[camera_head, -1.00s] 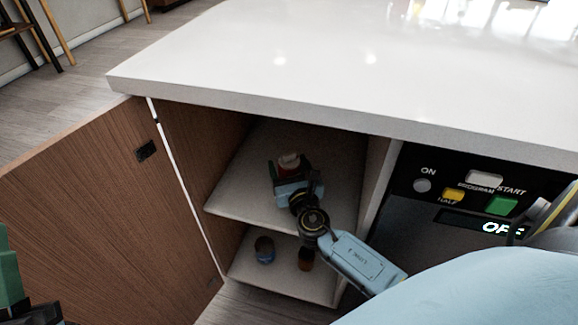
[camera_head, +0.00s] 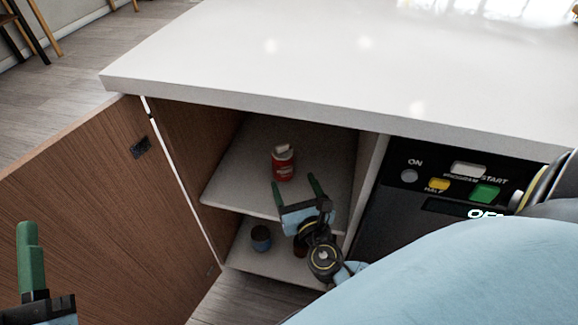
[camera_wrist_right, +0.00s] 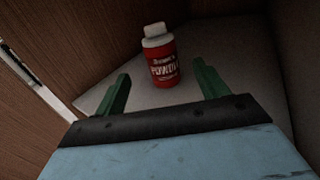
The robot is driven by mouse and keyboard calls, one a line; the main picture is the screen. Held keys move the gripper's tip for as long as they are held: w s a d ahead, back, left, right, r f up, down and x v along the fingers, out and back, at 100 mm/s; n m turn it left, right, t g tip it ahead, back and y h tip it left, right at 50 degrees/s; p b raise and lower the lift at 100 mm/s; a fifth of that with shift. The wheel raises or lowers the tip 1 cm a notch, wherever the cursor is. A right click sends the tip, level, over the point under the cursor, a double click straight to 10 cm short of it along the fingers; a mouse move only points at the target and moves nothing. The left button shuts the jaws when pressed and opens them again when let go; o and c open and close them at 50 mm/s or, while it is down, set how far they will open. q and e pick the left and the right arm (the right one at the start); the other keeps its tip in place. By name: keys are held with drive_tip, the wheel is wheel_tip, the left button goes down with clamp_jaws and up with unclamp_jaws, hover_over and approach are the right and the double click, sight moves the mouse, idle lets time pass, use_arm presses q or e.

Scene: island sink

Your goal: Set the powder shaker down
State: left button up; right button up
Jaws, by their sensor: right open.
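The powder shaker (camera_head: 283,163), a red can with a white cap, stands upright on the upper shelf (camera_head: 236,187) of the open cabinet. It also shows in the right wrist view (camera_wrist_right: 160,58), beyond the fingertips. My right gripper (camera_head: 296,186) is open and empty in front of the shaker, its two green fingers spread and apart from it. The right wrist view shows the same open fingers (camera_wrist_right: 160,80) with a gap between them and the can. My left gripper (camera_head: 27,228) is at the lower left edge, partly cut off, with one green finger clearly visible.
The cabinet door (camera_head: 100,200) stands open at the left. A white countertop (camera_head: 300,60) overhangs the cabinet. A dishwasher panel (camera_head: 450,185) is at the right.

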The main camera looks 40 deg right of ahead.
drive_tip(key=shift+s+a, duration=0.1)
drive_tip(key=shift+s, duration=0.35)
drive_tip(key=shift+s+a+r, duration=0.1)
drive_tip(key=shift+s+a, duration=0.05)
drive_tip(key=a+m+y, duration=0.1)
drive_tip(key=m, duration=0.1)
drive_tip(key=a+r+m, duration=0.1)
drive_tip(key=m, duration=0.2)
drive_tip(key=a+r+m+y, duration=0.1)
drive_tip(key=a+m, duration=0.1)
drive_tip(key=shift+w+a+r+m+g+y, duration=0.1)
drive_tip(key=shift+w+r+m+g+y, duration=0.1)
drive_tip(key=shift+m+g+y, duration=0.15)
drive_tip(key=s+a+r+m+t+y, duration=0.2)
drive_tip(key=a+r+m+y, duration=0.2)
drive_tip(key=r+m, duration=0.7)
drive_tip(key=s+a+r+m+t+y, duration=0.3)
drive_tip(key=a+r+m+y, duration=0.1)
drive_tip(key=r+m, duration=0.7)
drive_tip(key=shift+a+r+y, duration=0.35)
drive_tip(key=shift+a+r, duration=0.3)
drive_tip(key=shift+a, duration=0.1)
